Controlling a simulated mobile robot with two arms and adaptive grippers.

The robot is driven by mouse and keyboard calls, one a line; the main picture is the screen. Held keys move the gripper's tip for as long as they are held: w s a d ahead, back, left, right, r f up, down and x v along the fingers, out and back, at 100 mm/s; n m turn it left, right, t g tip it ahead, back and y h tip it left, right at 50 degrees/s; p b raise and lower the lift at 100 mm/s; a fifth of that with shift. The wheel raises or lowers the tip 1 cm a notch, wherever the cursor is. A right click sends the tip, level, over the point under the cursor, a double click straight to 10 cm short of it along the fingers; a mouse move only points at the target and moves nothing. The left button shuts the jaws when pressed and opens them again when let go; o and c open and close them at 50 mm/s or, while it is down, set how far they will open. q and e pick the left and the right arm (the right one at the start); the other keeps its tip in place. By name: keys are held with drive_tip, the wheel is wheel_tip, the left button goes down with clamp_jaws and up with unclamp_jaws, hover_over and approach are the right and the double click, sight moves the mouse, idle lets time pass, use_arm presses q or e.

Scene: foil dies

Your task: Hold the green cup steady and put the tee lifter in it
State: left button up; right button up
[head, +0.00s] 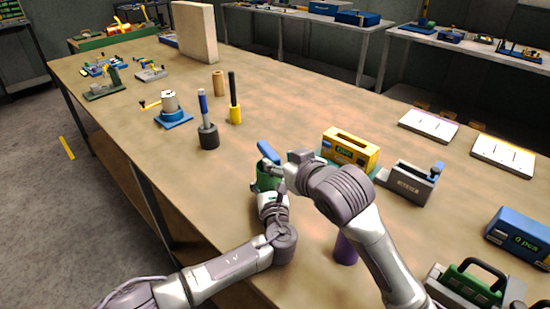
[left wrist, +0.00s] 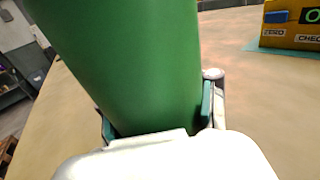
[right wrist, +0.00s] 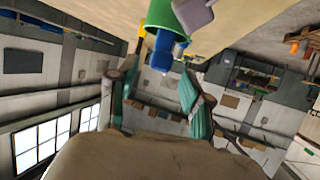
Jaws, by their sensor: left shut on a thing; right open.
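The green cup (head: 266,182) stands upright near the table's front edge; it fills much of the left wrist view (left wrist: 130,60). My left gripper (left wrist: 157,118) is shut around the cup's side. The blue tee lifter (head: 268,152) shows above the cup. In the right wrist view, the blue lifter (right wrist: 163,52) sticks out of the mouth of the green cup (right wrist: 188,14); its lower part is hidden. My right gripper (right wrist: 158,88) is open and empty, its fingers apart just off the lifter's blue end. In the head view, my right gripper (head: 274,167) partly covers the cup.
A yellow box (head: 350,150) and a grey block-like device (head: 405,184) stand to the right. A purple cylinder (head: 346,248) is near my right arm. A blue-handled tool in a dark holder (head: 208,135) and a black-handled yellow one (head: 234,112) stand behind left. The table's middle is clear.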

idle(0.4)
use_arm(q)
drive_tip(key=o, duration=1.4)
